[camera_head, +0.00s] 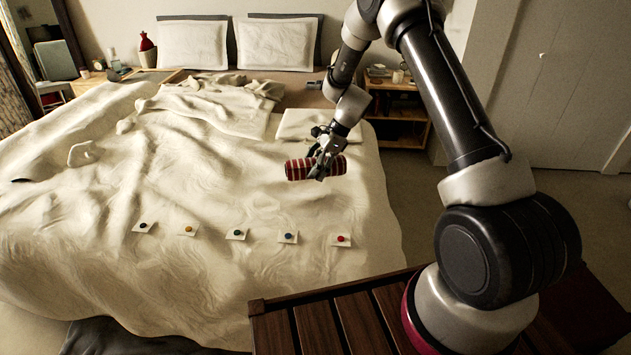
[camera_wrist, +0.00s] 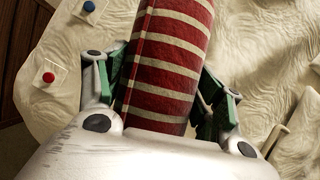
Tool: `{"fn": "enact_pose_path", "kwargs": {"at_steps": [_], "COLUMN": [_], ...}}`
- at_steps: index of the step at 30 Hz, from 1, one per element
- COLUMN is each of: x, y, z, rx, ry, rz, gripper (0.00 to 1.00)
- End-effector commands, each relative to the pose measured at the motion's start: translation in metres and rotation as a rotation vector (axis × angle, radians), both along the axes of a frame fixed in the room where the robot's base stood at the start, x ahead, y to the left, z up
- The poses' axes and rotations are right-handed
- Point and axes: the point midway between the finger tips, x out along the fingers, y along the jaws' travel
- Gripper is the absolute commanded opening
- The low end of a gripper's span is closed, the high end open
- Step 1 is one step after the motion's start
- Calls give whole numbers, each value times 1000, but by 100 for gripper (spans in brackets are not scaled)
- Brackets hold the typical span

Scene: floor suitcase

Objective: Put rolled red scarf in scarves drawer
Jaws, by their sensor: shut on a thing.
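The rolled red scarf (camera_head: 300,168), red with pale stripes, is in my gripper (camera_head: 324,163) over the right part of the bed. In the wrist view the scarf (camera_wrist: 165,75) runs up between the two green-padded fingers of my gripper (camera_wrist: 165,95), which are shut on it. Whether the scarf touches the bedding or hangs just above it, I cannot tell. No scarves drawer can be made out in either view.
The bed (camera_head: 200,270) has rumpled cream bedding. A row of several small cards with coloured dots, one red (camera_head: 341,240), lies near its front. A wooden slatted bench (camera_head: 320,325) stands in front. A nightstand (camera_head: 397,110) is behind my arm.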

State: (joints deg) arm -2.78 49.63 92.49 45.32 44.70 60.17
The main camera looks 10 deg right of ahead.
Motion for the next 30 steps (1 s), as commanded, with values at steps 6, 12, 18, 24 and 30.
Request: {"fn": "enact_pose_path", "kwargs": {"at_steps": [6, 12, 18, 24, 30], "x": [21, 21, 21, 21, 21], "y": [4, 4, 4, 4, 4], "z": [-17, -55, -72, -100, -102], "rx": [1, 1, 1, 1, 1], "ry": [5, 5, 2, 3, 2], "rz": [-275, -281, -278, -277, -275], "gripper": [41, 41, 41, 41, 41]}}
